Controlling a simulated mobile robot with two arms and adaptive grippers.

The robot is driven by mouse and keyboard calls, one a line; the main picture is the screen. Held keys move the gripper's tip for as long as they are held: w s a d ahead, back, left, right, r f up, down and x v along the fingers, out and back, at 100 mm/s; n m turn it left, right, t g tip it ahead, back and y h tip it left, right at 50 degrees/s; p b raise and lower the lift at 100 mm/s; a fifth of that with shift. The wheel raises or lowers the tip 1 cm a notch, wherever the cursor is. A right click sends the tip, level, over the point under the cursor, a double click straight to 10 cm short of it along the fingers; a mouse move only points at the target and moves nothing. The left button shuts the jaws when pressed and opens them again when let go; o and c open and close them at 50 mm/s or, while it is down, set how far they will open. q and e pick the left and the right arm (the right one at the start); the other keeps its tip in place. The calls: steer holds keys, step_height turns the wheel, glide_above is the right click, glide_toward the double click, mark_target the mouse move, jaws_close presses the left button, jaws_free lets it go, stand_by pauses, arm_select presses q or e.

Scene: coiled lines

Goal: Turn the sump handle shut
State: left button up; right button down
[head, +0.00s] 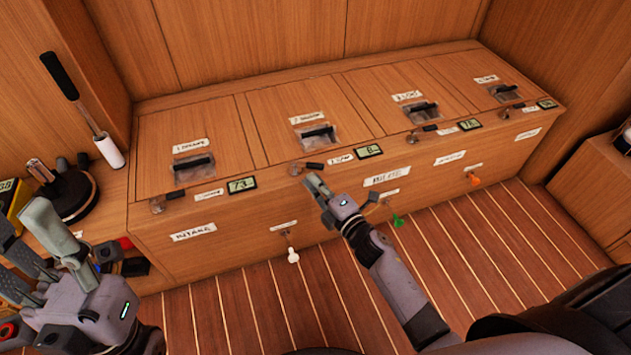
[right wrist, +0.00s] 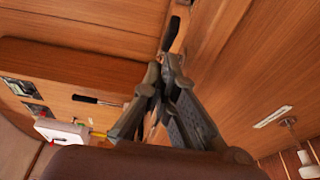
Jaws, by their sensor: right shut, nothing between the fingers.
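Small dark lever handles on metal pivots line the front top edge of a wooden locker bench. Their labels are too small to read surely, so I cannot tell which is the sump handle. The second handle from the left (head: 313,166) is closest to my right gripper (head: 313,181), which is shut and empty just below and in front of it. In the right wrist view, the shut fingertips (right wrist: 165,70) point at a dark handle (right wrist: 174,34) just beyond them; contact is unclear. My left gripper (head: 32,235) looks open and empty at the lower left.
The other handles (head: 188,194), (head: 430,128) sit beside small displays (head: 242,184). A side counter (head: 110,215) at the left carries a coiled dark line (head: 70,195).

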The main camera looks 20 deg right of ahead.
mark_target(319, 169)
steer(key=shift+w+d, duration=0.2)
steer(key=shift+w, duration=0.15)
steer(key=shift+w+d+n+g+y, duration=0.2)
steer(key=shift+d+n+g+y, duration=0.15)
steer(key=shift+n+y, duration=0.4)
steer(key=shift+d+y, duration=0.15)
steer(key=shift+y, duration=0.3)
steer(key=shift+w+d+n+g+y, duration=0.2)
steer(key=shift+d+n+g+y, duration=0.1)
steer(key=shift+n+y, duration=0.1)
steer(key=shift+w+d+n+g+y+b, duration=0.35)
steer(key=shift+n+g+y, duration=0.25)
steer(key=shift+y, duration=0.3)
steer(key=shift+w+d+n+g+y+b, duration=0.4)
steer(key=shift+n+y, duration=0.25)
steer(key=shift+y, duration=0.25)
steer(key=shift+w+d, duration=0.2)
